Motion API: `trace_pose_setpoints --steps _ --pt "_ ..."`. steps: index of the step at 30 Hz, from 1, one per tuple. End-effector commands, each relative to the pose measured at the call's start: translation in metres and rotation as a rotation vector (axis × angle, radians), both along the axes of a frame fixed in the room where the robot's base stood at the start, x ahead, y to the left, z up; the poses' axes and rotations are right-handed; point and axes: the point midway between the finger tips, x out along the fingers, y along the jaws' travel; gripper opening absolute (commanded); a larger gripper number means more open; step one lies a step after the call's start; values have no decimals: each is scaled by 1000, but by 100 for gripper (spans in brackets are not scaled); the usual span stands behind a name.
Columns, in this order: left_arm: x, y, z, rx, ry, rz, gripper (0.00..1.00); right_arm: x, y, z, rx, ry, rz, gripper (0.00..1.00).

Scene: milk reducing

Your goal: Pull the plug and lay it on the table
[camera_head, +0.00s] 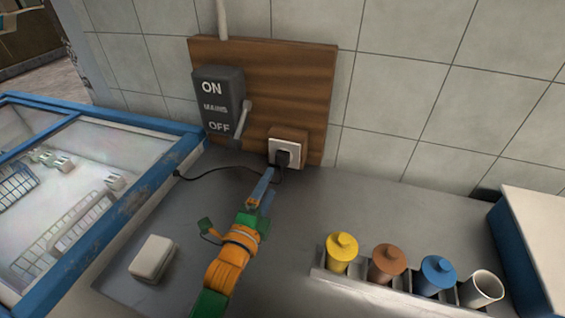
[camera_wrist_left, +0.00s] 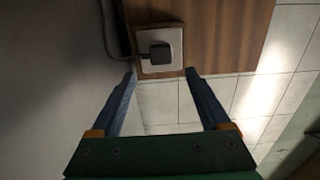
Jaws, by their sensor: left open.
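The black plug (camera_head: 283,157) sits in a white wall socket (camera_head: 286,147) low on a wooden board, with its cable running left. The plug (camera_wrist_left: 160,52) and the socket (camera_wrist_left: 149,65) also show in the left wrist view, ahead of the fingertips. My left gripper (camera_head: 266,176) is just in front of and below the plug, pointing at it. In the left wrist view the gripper (camera_wrist_left: 163,74) has its two blue fingers apart with nothing between them. The grey table (camera_head: 310,205) lies below the socket. My right gripper is not in view.
A mains switch box (camera_head: 217,100) with a lever is left of the socket. A blue-framed glass freezer (camera_head: 165,165) stands at left. A white block (camera_head: 152,257) lies on the table. A rack (camera_head: 350,284) with coloured canisters and a white cup (camera_head: 483,288) is at right.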

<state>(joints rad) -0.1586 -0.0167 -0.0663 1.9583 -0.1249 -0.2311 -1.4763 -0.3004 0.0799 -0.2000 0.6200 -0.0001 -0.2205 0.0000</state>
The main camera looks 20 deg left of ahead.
Motion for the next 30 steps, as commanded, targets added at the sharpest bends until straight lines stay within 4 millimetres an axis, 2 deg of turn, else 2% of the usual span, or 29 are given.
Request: trace_pose_setpoints --steps 7,16,21,30 --pt "8 0 -1 0 -2 0 80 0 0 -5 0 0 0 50" --pt "51 -2 -4 0 -3 -1 80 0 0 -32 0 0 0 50" --pt "73 -2 -1 2 -1 -1 80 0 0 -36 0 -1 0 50" --pt "90 -3 0 -1 -1 0 80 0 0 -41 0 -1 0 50"
